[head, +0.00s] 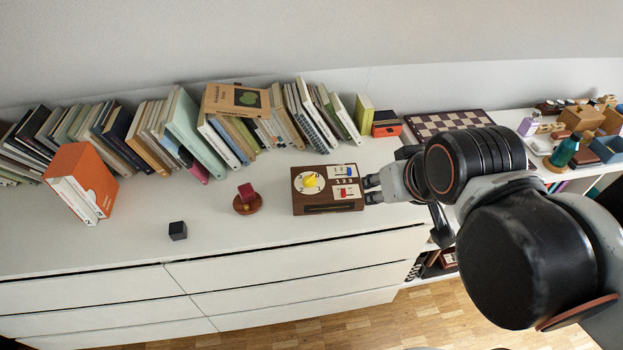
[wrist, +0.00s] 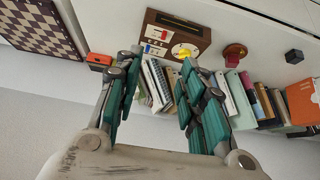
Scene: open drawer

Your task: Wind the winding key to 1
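A brown wooden box (head: 327,198) lies on the white dresser top, with a white dial at its left and the digits 1 2 3 beside it. The yellow winding key (head: 310,181) sits at the middle of the dial. In the wrist view the box (wrist: 175,31) is upside down at the top, and the yellow key (wrist: 184,54) shows just beyond the right fingertip. My gripper (head: 372,189) is just right of the box, apart from the key. In the wrist view its two fingers (wrist: 161,58) are spread with nothing between them. The key's exact pointing direction is too small to tell.
Two small switches, one red and one blue, are on the box's right side. A red cube on a round base (head: 247,199) and a black cube (head: 178,231) stand left. A row of books (head: 185,130) lines the back. A chessboard (head: 448,122) lies behind my arm.

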